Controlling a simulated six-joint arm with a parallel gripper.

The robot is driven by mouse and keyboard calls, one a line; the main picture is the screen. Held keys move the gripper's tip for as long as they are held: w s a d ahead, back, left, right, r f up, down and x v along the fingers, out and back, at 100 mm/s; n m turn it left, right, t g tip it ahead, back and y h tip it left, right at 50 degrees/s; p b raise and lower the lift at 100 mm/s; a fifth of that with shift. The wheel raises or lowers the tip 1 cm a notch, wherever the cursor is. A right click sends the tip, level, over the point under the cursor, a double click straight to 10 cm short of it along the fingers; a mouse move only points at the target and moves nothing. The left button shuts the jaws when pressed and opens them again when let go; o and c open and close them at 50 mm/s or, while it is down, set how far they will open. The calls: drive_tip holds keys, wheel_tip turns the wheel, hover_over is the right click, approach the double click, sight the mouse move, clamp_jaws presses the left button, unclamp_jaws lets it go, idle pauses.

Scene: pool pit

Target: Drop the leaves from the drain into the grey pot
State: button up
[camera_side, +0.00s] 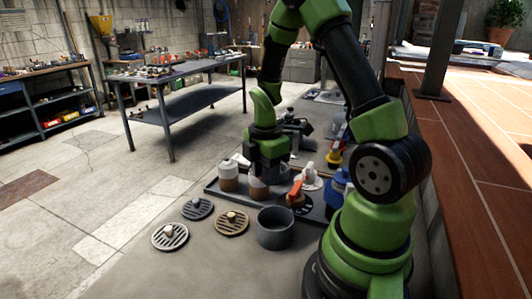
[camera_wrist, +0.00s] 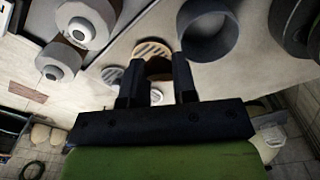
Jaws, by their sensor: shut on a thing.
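The grey pot (camera_side: 276,228) stands open on the floor in front of the tray, and it also shows at the top of the wrist view (camera_wrist: 207,30). Three round slotted drain covers lie left of it: tan (camera_side: 231,228), grey (camera_side: 197,213) and pale (camera_side: 170,241). Each has a small beige lump on it. My gripper (camera_side: 270,168) is raised behind the pot, over the tray. In the wrist view, my gripper (camera_wrist: 158,78) is shut on a brown thing (camera_wrist: 158,68), perhaps the leaves; its shape is mostly hidden by the fingers.
Two white-topped bottles with brown bands (camera_side: 228,176) (camera_side: 258,187) stand by my gripper on the dark tray (camera_side: 212,189). An orange-handled tool (camera_side: 295,193) and a small white bottle (camera_side: 309,173) are to their right. A brick ledge (camera_side: 470,180) bounds the right. Floor at front left is clear.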

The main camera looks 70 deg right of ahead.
sight(276, 206)
drive_tip(key=shift+s+a+f+n, duration=0.45)
drive_tip(key=shift+s+a+f, duration=0.15)
drive_tip(key=shift+s+a, duration=0.15)
drive_tip(key=shift+s+a+f+n, duration=0.55)
drive_tip(key=shift+s+a, duration=0.15)
drive_tip(key=shift+a, duration=0.2)
drive_tip(key=shift+s+a+f+n, duration=0.4)
drive_tip(key=shift+s+a+f, duration=0.2)
drive_tip(key=shift+s+a, duration=0.15)
drive_tip(key=shift+f, duration=0.4)
idle(0.4)
drive_tip(key=o, duration=1)
drive_tip(key=shift+c, duration=0.2)
drive_tip(key=shift+r, duration=0.1)
wheel_tip(276, 206, up, 7)
idle(0.6)
